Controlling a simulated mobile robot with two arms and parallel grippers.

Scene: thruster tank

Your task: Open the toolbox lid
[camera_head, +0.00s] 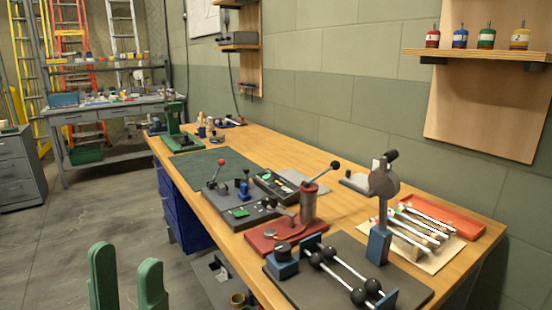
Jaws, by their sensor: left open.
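I cannot clearly make out a toolbox or its lid in the head view. A grey boxy object (207,272) stands low beside the workbench at the lower middle, partly hidden by the bench edge; I cannot tell whether it is the toolbox. My left gripper (127,272) shows at the lower left as two upright green fingers, spread apart with nothing between them. It is in front of the floor, to the left of the grey object and apart from it. My right gripper is not in view.
A long wooden workbench (240,162) runs along the wall, holding lever fixtures, a red-based press (285,236) and an orange tray (450,218). Blue drawers (187,215) are under it. A grey cabinet (18,170) and ladders stand far left. The concrete floor (90,215) is clear.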

